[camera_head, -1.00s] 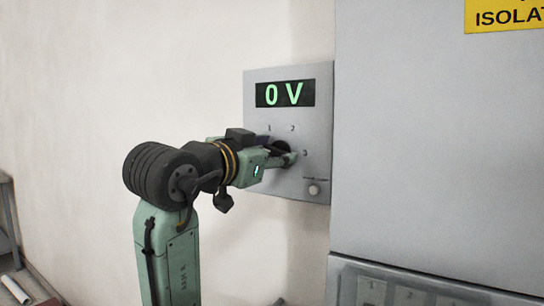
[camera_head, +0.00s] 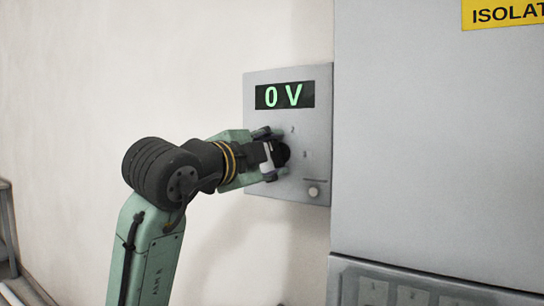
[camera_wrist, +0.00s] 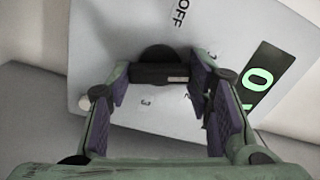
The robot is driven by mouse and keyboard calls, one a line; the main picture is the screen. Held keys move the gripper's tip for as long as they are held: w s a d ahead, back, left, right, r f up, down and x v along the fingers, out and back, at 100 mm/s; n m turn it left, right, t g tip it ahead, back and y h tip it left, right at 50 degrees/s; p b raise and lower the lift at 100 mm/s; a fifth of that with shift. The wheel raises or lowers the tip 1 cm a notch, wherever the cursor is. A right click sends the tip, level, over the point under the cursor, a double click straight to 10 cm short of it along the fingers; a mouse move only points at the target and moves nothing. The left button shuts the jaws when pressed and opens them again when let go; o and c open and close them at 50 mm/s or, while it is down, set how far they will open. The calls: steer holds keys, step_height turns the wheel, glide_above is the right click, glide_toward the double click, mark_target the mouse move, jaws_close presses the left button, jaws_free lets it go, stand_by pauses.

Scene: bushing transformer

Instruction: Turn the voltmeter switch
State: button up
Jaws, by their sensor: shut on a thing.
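The voltmeter switch is a black rotary knob (camera_head: 284,154) on a grey panel (camera_head: 318,120) below a green "0 V" display (camera_head: 285,95). In the wrist view the knob (camera_wrist: 152,73) shows a raised bar with a pale mark near its right end. My gripper (camera_head: 270,156) is at the panel, its fingers on either side of the knob. In the wrist view my gripper (camera_wrist: 160,80) has its purple pads at both ends of the bar, shut on it. An "OFF" label (camera_wrist: 178,13) shows beyond the knob. Part of the dial is hidden by the fingers.
A small round button (camera_head: 314,192) sits at the panel's lower right. A large grey cabinet (camera_head: 430,150) with a yellow sign (camera_head: 500,14) stands to the right. The pale wall on the left is clear.

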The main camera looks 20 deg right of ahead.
steer(key=m, duration=0.5)
steer(key=shift+m, duration=2.3)
steer(key=shift+f, duration=0.1)
steer(key=o, duration=1.1)
steer(key=shift+o, duration=0.2)
steer(key=v, duration=1.2)
